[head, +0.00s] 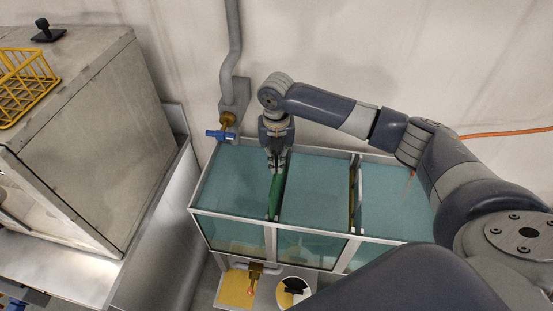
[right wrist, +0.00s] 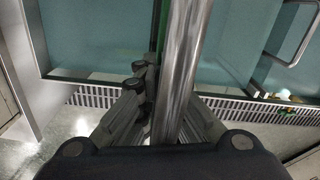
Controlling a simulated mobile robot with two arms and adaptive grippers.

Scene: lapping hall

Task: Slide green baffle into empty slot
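The green baffle (head: 275,197) stands on edge between the left and middle parts of the glass tank (head: 318,232), running front to back. My right gripper (head: 276,160) is over its rear part, pointing down, and appears shut on its top. In the right wrist view, a shiny metal bar (right wrist: 184,70) runs between the fingers (right wrist: 172,112), with a green edge beside it. How deep the baffle sits in its slot is hidden. A second divider (head: 354,190), brownish-yellow, stands farther right. My left gripper is out of view.
A pipe with a blue-handled valve (head: 221,135) comes down the wall behind the tank's left. A grey metal cabinet (head: 85,150) with a yellow wire rack (head: 26,84) stands at left. A brass tap (head: 251,275) is below the tank front.

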